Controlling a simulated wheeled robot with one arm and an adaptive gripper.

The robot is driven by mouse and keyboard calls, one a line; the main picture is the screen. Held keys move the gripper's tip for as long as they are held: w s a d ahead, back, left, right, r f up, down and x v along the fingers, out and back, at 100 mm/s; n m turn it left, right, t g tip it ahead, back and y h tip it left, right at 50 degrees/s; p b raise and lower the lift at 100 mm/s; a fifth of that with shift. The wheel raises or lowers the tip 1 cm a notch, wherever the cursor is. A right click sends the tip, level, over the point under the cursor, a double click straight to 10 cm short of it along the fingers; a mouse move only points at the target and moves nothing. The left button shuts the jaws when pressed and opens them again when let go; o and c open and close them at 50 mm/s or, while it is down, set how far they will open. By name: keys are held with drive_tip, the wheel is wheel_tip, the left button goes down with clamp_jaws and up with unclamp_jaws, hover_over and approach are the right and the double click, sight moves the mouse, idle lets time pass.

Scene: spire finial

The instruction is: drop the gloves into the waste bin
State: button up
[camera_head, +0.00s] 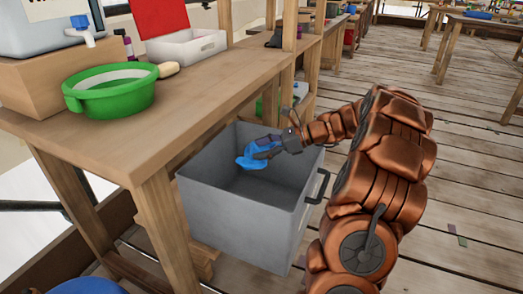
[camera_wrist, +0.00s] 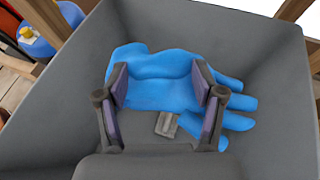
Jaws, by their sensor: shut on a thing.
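The blue gloves (camera_head: 254,154) are at my gripper (camera_head: 263,146), over the open mouth of the grey waste bin (camera_head: 245,228). In the wrist view the gloves (camera_wrist: 170,80) lie between the two purple-padded fingers of my gripper (camera_wrist: 160,88), with glove fingers spread out to the right. My gripper is shut on the gloves. The grey inner walls of the bin (camera_wrist: 275,70) surround them in that view. I cannot tell whether the gloves touch the bin's wall.
A wooden workbench (camera_head: 150,130) stands left of the bin. It bears a green basin (camera_head: 115,100) and a white tray (camera_head: 187,48). A black handle (camera_head: 317,187) is on the bin's right side. The plank floor (camera_head: 470,180) at the right is mostly clear.

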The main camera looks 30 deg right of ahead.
drive_tip(key=o, duration=1.1)
drive_tip(key=shift+d, duration=0.1)
drive_tip(key=v, duration=1.1)
drive_tip(key=shift+s+d+r, duration=0.2)
drive_tip(key=shift+s+d, duration=0.05)
drive_tip(key=shift+d, duration=0.05)
